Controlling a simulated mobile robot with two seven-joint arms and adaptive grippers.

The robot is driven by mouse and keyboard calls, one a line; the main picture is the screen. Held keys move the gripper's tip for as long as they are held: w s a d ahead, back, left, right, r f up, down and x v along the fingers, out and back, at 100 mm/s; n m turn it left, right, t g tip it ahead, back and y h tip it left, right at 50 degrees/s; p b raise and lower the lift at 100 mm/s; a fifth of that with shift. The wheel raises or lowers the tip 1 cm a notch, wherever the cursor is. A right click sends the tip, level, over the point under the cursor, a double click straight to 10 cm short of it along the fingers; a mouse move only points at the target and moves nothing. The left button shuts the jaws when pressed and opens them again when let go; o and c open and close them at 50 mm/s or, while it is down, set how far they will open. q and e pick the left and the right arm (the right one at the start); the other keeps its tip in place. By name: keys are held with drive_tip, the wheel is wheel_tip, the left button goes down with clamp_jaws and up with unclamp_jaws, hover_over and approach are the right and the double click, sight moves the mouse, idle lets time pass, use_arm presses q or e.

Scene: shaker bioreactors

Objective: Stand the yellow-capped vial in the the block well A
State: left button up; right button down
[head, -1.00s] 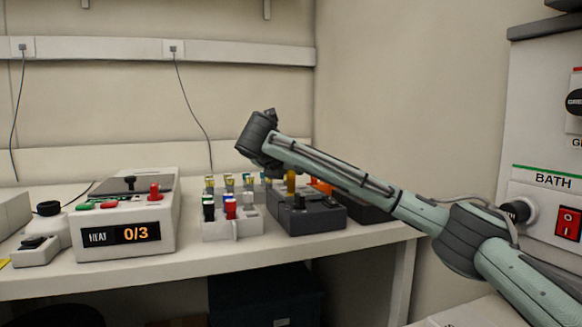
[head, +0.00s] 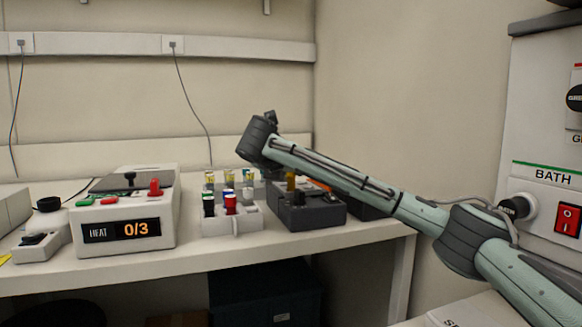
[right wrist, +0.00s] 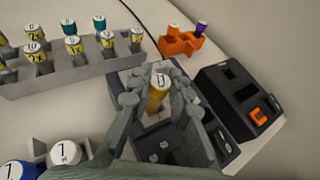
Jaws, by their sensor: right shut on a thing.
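The yellow-capped vial (right wrist: 156,97) is between the fingers of my right gripper (right wrist: 160,108), upright, with a white label on top. My right gripper is shut on it. In the head view the yellow vial (head: 291,182) shows just under my arm, at the dark grey block (head: 310,214). In the right wrist view the block (right wrist: 165,150) lies below the vial, with marked squares on its near part. The fingers hide the vial's lower end, so I cannot tell how deep it is in a well. My left gripper is out of view.
A light grey rack (head: 247,221) with several capped vials stands left of the block. An orange holder (right wrist: 180,42) and a second dark device (right wrist: 240,97) stand close by on the other side. A heater box (head: 130,215) reading 0/3 is further left.

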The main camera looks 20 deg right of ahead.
drive_tip(key=shift+f, duration=0.5)
drive_tip(key=c, duration=1.3)
unclamp_jaws()
drive_tip(key=shift+c, duration=0.2)
